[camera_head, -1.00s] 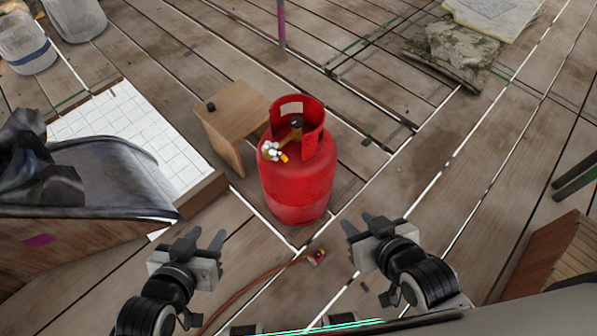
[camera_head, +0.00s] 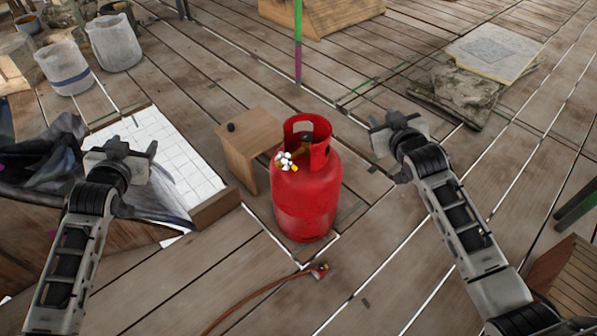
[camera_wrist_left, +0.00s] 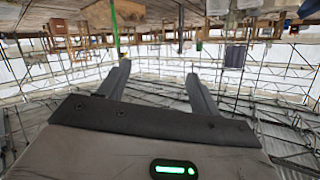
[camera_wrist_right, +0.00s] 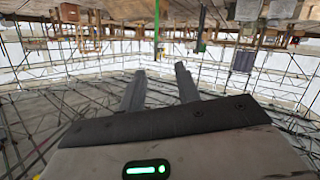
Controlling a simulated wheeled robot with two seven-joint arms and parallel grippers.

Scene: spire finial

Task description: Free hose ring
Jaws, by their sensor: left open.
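A red gas cylinder (camera_head: 306,205) stands upright on the deck, with a collar around its top and a small white and yellow fitting (camera_head: 287,162) at its left front. An orange hose (camera_head: 262,290) lies on the planks in front, its end fitting (camera_head: 320,270) close to the cylinder's base. I cannot make out a separate ring on the hose. My left gripper (camera_head: 124,145) is raised left of the cylinder, open and empty. My right gripper (camera_head: 394,120) is raised right of it, with its fingers apart and nothing between them. Both wrist views show only the distant surroundings between the fingers.
A small wooden stool (camera_head: 247,140) with a dark knob on it stands just left of the cylinder. A white tiled panel (camera_head: 160,140) and dark sheeting (camera_head: 50,165) lie further left. Buckets (camera_head: 114,45) stand at the back left. Planks right of the cylinder are clear.

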